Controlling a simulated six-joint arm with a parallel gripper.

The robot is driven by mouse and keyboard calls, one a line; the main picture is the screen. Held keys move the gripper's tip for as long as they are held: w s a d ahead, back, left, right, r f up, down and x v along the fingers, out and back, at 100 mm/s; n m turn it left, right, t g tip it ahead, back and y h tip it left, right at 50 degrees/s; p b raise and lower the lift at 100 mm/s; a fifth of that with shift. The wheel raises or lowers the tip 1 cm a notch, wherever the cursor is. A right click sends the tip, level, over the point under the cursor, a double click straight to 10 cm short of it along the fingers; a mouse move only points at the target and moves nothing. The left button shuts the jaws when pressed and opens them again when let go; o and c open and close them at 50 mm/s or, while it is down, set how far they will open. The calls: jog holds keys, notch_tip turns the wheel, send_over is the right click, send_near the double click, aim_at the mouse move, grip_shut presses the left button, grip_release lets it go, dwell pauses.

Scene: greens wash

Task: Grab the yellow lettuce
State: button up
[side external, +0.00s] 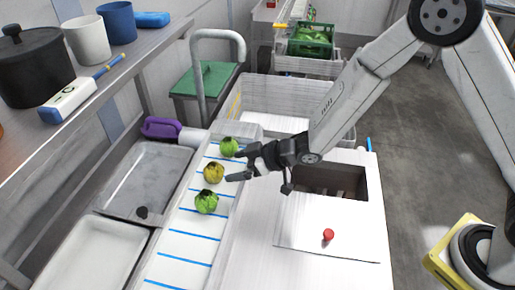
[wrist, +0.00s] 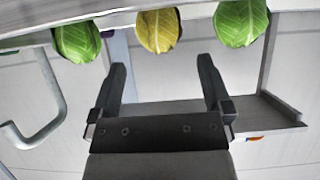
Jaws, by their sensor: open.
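The yellow lettuce (side external: 213,172) sits on the white belt with blue stripes (side external: 184,246), between two green lettuces. One green lettuce (side external: 228,147) is behind it and another (side external: 206,202) is in front. In the wrist view the yellow lettuce (wrist: 158,30) is at the top, a little left of centre, with the green ones at either side. My gripper (side external: 238,168) is open and empty, just right of the yellow lettuce in the side view. In the wrist view its two fingers (wrist: 162,72) point toward the yellow lettuce, which is apart from them.
A white counter (side external: 252,255) with a rectangular opening and a red knob (side external: 328,235) is to the right of the belt. Grey (side external: 150,180) and white (side external: 95,262) trays lie left. A large white bin (side external: 262,97) stands behind.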

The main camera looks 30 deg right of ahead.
aim_at(221, 168)
jog(key=shift+x, duration=1.25)
jog(key=shift+w, duration=0.1)
jog(key=shift+x, duration=2.5)
jog(key=c, duration=1)
jog(key=shift+c, duration=0.2)
jog(key=shift+r, duration=0.2)
